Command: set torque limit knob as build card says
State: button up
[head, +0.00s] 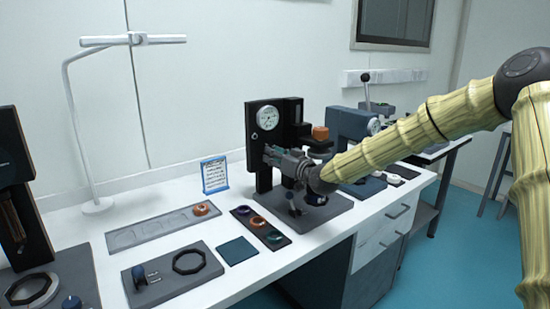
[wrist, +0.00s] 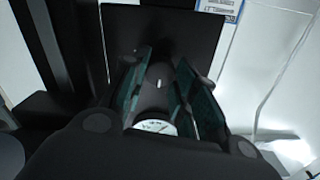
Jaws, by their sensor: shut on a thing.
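The torque limit knob (wrist: 154,98) is dark and round, with a short white mark on its upper part, in the wrist view. My gripper (wrist: 163,62) has its teal-padded fingers on either side of it and is shut on it. A pale scale (wrist: 155,127) shows just below the knob, partly cut off by my gripper body. In the head view my gripper (head: 271,155) reaches the front of the black gauge stand (head: 263,180) and hides the knob. The build card (head: 214,174) stands upright in a blue frame left of the stand; its writing is too small to read.
A round gauge (head: 268,117) sits above my gripper. A tray with coloured rings (head: 257,222), a teal mat (head: 237,250) and a grey plate (head: 160,232) lie on the white bench. A lamp (head: 98,206) stands at left. My arm crosses from the right.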

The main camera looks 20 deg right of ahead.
dwell(0.5)
jog(key=o, duration=1)
jog(key=shift+d, duration=0.15)
jog(key=v, duration=1.2)
jog(key=shift+r, duration=0.1)
